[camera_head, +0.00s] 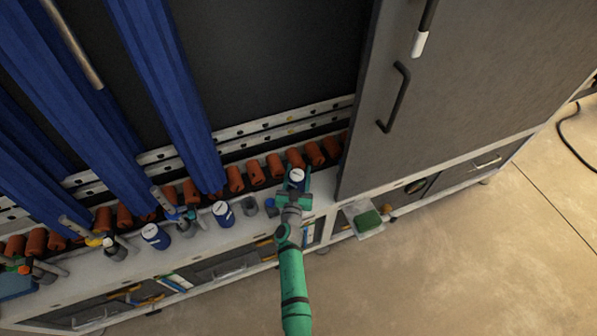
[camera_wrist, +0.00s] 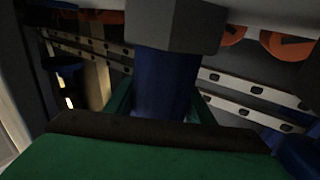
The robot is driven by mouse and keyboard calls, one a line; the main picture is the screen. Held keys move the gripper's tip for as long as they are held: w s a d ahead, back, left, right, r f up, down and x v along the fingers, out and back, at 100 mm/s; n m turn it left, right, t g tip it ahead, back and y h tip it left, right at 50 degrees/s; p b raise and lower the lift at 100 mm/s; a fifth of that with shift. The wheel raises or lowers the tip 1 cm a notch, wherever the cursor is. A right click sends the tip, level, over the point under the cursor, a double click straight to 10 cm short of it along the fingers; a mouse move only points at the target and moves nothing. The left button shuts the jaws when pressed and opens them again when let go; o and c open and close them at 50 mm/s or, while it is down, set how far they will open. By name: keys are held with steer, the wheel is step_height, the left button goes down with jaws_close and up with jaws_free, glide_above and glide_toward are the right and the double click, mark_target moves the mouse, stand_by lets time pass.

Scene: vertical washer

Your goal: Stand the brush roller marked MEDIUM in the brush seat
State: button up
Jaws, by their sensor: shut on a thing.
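My gripper (camera_head: 293,198) is shut on a blue roller with a white top (camera_head: 297,176) at the right end of the white ledge. In the wrist view the blue roller (camera_wrist: 163,85) stands between the green fingers, with a grey faceted block (camera_wrist: 175,25) at its end. Two more blue rollers with white, dark-marked tops stand on the ledge, one at the middle (camera_head: 223,213) and one further left (camera_head: 155,236). The marks are too small to read, so I cannot tell which is MEDIUM. A small grey cup (camera_head: 250,206) sits between the middle roller and my gripper; I cannot tell whether it is the brush seat.
A row of orange rollers (camera_head: 255,172) runs behind the ledge. Tall blue brushes (camera_head: 165,90) hang at the left. A grey door with a handle (camera_head: 394,97) stands close on the right. A clear tray with a green block (camera_head: 367,220) juts out below. Open floor (camera_head: 460,265) lies in front.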

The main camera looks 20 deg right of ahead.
steer(key=shift+f, duration=1.05)
steer(key=o, duration=1.3)
steer(key=shift+c, duration=0.2)
steer(key=v, duration=1)
steer(key=shift+s+a, duration=0.15)
steer(key=shift+s, duration=0.2)
